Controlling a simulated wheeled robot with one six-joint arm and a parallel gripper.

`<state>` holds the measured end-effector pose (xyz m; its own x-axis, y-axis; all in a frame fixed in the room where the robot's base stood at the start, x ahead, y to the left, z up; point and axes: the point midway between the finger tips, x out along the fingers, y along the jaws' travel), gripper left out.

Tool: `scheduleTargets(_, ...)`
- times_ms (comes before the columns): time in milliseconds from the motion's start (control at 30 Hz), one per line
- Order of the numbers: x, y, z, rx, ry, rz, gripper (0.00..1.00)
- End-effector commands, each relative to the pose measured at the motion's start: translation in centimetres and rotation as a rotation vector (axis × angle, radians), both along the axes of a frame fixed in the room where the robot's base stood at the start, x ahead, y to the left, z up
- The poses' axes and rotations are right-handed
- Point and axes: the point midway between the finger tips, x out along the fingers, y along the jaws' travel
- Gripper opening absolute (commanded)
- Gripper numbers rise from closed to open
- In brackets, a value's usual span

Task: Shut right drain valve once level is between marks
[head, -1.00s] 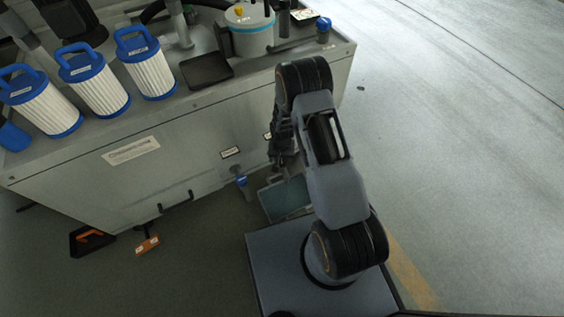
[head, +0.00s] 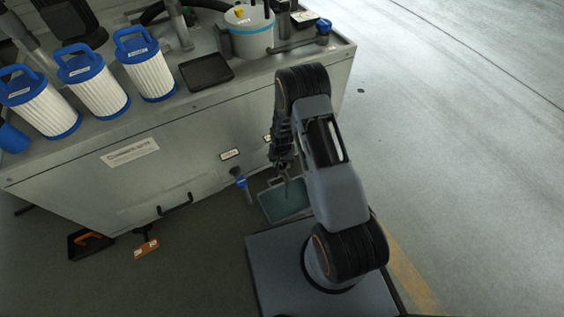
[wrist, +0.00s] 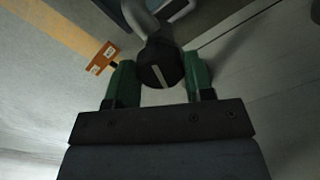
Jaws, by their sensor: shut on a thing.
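My gripper (wrist: 160,85) has its two green fingers on either side of a dark round knob (wrist: 160,72) with a white line across its face, and is shut on it. A curved grey pipe (wrist: 138,18) runs to the knob in the wrist view. In the head view my gripper (head: 283,165) is low by the cabinet's front right, largely screened by my arm. It hides the right drain valve there. A grey-green tray (head: 286,207) lies beneath. A second valve with a blue part (head: 242,184) hangs left of it. I cannot make out level marks.
The grey cabinet (head: 100,185) carries white filters with blue caps (head: 95,88), a black tray (head: 206,71) and a white tub with a blue band (head: 252,40). An orange labelled piece (head: 147,247) is low at left.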

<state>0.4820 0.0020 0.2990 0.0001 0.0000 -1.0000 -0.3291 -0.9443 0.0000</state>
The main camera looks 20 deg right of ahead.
Motion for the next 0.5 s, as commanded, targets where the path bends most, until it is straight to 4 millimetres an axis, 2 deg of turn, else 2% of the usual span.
scheduleTargets(100,0.00,0.00,0.01,0.000,0.000,0.000,0.25)
scheduleTargets(333,0.00,0.00,0.02,0.000,0.000,-0.031,0.25)
scheduleTargets(500,0.01,0.01,0.03,0.000,0.000,-0.121,0.25)
